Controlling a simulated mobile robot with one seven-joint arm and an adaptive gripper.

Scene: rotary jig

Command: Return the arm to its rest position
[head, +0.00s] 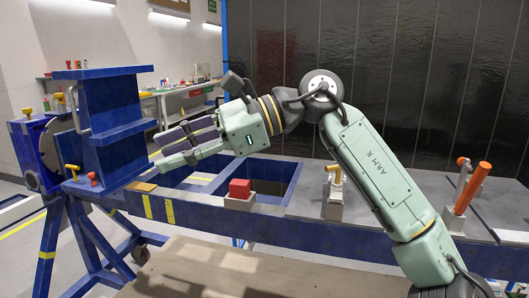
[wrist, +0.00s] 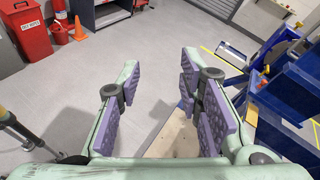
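My gripper (head: 168,149) is raised in the head view, level with the blue jig (head: 112,105) and pointing left towards it. My pale green arm (head: 372,165) reaches up from the lower right, bends at the elbow and comes down to the gripper. In the wrist view my gripper (wrist: 155,82) is open, with its purple pads well apart. Nothing is between the pads; grey floor shows through the gap. I cannot tell from these views how close the fingers are to the jig.
A blue bench frame (head: 290,222) runs below the arm, carrying a red block (head: 239,188), a yellow-handled clamp (head: 333,178) and an orange-handled lever (head: 473,187). The wrist view shows a red bin (wrist: 24,30) and an orange cone (wrist: 80,29) on open floor.

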